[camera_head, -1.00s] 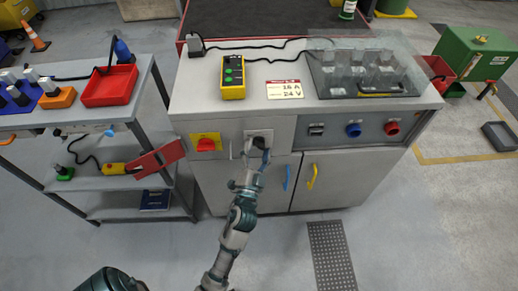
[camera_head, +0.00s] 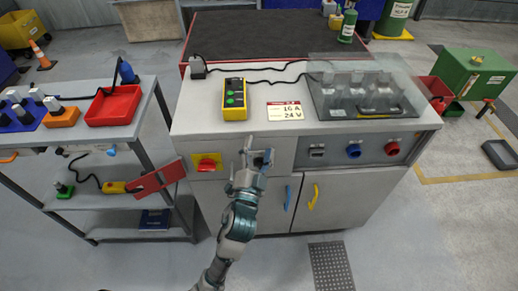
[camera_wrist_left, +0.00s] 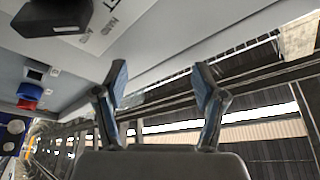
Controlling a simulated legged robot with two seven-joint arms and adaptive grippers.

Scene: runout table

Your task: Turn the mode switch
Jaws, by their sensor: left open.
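The mode switch shows in the left wrist view as a black knob (camera_wrist_left: 58,17) on a light panel with printed marks, at the upper left. It lies beyond and left of my finger tips, apart from them. In the head view my left gripper (camera_head: 256,153) is in front of the bench's upper front panel, right of the red rotary switch on its yellow plate (camera_head: 207,163). There it covers most of the mode switch. In the left wrist view the two fingers of my left gripper (camera_wrist_left: 161,85) stand wide apart with nothing between them. My right gripper is not in view.
The grey bench (camera_head: 185,118) carries a yellow button box (camera_head: 235,98), a label card (camera_head: 285,111) and a clear cover over several parts. Blue (camera_head: 354,150) and red (camera_head: 392,148) knobs sit further right. A trolley with a red tray (camera_head: 114,105) stands left.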

